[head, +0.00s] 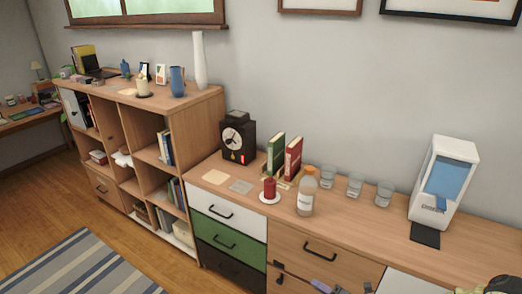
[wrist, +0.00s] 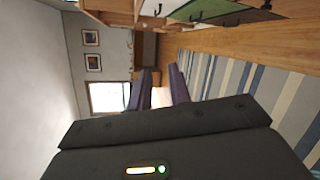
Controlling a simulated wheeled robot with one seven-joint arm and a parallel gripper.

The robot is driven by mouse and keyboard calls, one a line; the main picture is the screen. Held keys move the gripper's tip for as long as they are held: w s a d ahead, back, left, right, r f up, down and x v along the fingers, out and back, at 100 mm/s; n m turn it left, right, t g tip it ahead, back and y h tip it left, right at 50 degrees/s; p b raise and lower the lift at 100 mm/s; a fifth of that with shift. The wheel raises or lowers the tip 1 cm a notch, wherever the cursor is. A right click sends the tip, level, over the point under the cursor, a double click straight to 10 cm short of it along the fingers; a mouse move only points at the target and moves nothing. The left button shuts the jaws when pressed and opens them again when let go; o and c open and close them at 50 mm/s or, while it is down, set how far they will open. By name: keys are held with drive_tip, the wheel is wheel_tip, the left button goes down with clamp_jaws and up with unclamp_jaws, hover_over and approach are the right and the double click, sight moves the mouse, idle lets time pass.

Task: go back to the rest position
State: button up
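My gripper (wrist: 161,84) shows in the wrist view with its two purple fingers apart. Nothing is held between them; the distant room shows through the gap. In the head view a small purple part that looks like mine shows at the bottom edge, in front of the drawers, mostly cut off. The wrist view appears turned on its side, with the drawer fronts (wrist: 200,10) along its top edge.
The long sideboard (head: 345,213) carries a bottle (head: 307,191), a red candle (head: 269,187), several glasses, books, a black clock (head: 238,138) and a white dispenser (head: 445,180). A taller shelf unit (head: 190,105) stands left. The floor with a striped rug (head: 75,270) looks clear.

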drive_tip(key=s+a+r+n+g+h+p, duration=0.1)
drive_tip(key=s+a+r+n+g, duration=0.35)
drive_tip(key=n, duration=0.65)
drive_tip(key=s+a+r+n+g+h+p, duration=0.1)
drive_tip(key=s+a+r+n+g, duration=0.1)
drive_tip(key=s+r+n+g, duration=0.55)
wheel_tip(320, 180, up, 14)
drive_tip(key=s+d+n+t+h+p, duration=0.1)
drive_tip(key=n+h, duration=0.7)
drive_tip(key=n, duration=1.5)
drive_tip(key=shift+s+d+t+p, duration=0.4)
drive_tip(key=shift+d+t, duration=0.3)
drive_tip(key=shift+t, duration=0.3)
drive_tip(key=shift+f, duration=0.1)
